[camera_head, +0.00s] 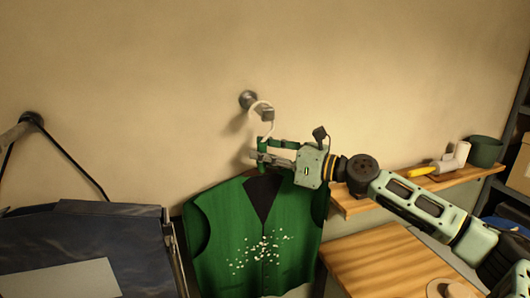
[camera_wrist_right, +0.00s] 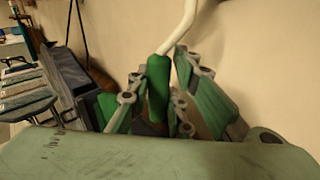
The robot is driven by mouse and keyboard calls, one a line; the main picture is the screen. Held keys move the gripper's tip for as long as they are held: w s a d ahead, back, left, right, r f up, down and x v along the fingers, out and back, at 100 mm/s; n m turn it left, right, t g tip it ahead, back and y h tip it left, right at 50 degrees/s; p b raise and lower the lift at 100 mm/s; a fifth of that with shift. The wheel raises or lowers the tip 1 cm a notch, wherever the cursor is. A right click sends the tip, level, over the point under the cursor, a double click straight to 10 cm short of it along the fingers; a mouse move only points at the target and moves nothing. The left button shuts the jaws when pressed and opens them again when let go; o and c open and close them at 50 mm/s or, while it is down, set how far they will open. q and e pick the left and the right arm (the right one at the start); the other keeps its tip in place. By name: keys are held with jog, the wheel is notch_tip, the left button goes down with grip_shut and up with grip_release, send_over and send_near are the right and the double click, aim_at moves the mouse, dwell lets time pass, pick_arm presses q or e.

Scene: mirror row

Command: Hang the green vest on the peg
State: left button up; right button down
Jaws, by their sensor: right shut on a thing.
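The green vest (camera_head: 222,235), with white specks on its front, hangs below my right gripper (camera_head: 262,150) in the head view. A white hanger hook (camera_head: 263,104) rises above the gripper and curves over at the peg (camera_head: 250,101) on the wall. I cannot tell whether the hook rests on the peg. In the right wrist view the gripper (camera_wrist_right: 158,105) is shut on the green hanger neck (camera_wrist_right: 158,85), with the white hook (camera_wrist_right: 178,30) running up out of frame. My left gripper is not in view.
A dark blue bag (camera_head: 85,245) hangs by a strap from another peg (camera_head: 30,120) at the left. At the right, a wooden shelf (camera_head: 390,185) holds a dark green pot (camera_head: 485,151), a white item and a yellow item. A wooden surface (camera_head: 385,262) stands below it.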

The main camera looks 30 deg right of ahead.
jog(key=shift+w, duration=0.1)
jog(key=c, duration=2)
grip_release()
jog(key=o, duration=0.5)
jog(key=shift+o, duration=0.8)
jog(key=o, duration=0.4)
jog(key=shift+c, duration=0.2)
